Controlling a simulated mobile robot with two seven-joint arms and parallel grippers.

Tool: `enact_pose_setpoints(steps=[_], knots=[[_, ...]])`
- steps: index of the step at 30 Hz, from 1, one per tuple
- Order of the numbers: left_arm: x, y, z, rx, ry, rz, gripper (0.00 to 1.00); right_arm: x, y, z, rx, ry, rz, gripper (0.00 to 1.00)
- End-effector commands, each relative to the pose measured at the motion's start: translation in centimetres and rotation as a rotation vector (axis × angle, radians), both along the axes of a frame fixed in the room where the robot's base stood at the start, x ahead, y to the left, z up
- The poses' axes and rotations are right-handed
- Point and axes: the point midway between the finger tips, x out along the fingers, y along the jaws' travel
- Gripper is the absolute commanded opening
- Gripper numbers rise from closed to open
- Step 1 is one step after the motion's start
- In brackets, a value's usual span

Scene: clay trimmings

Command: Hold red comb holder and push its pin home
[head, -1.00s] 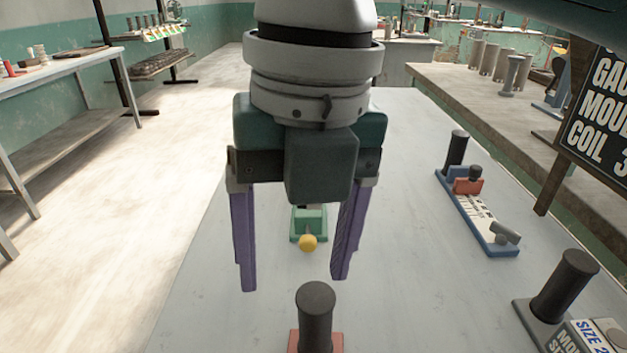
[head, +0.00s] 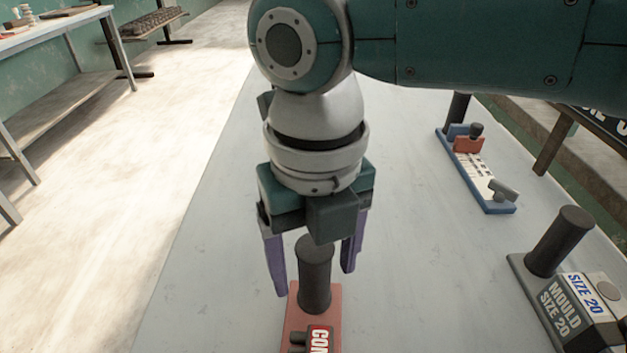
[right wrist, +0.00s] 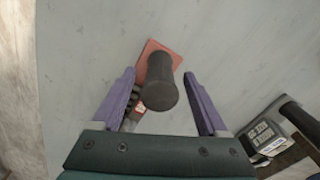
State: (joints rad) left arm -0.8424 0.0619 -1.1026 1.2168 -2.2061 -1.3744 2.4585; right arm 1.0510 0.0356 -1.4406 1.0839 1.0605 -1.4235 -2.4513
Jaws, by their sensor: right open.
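The red comb holder (head: 297,320) lies at the bottom of the head view, with a dark upright cylindrical handle (head: 315,280) and a partly cut-off label. In the right wrist view its red base (right wrist: 160,52) and dark handle (right wrist: 161,94) show between the fingers. My right gripper (head: 314,282) is open, pointing down, with its purple fingers on either side of the handle. I see no clear contact. Small dark parts (head: 297,343) sit beside the label; I cannot tell which is the pin. My left gripper is not in view.
A blue-framed fixture (head: 482,175) with a red block stands to the right on the grey table (head: 220,230). A dark holder marked SIZE 20 (head: 585,300) stands at the lower right. The table's left part is clear.

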Motion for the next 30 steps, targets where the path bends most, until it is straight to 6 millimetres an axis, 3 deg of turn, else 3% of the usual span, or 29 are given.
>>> enact_pose_setpoints(steps=[6, 26, 30], knots=[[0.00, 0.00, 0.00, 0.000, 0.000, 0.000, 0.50, 0.00, 0.01, -0.03, 0.000, 0.000, 0.000, 0.76], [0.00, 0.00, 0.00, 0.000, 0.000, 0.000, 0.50, 0.02, 0.01, 0.00, 0.000, 0.000, -0.001, 0.02], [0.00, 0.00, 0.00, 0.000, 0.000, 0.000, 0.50, 0.02, 0.01, 0.01, 0.000, -0.001, -0.001, 0.00]])
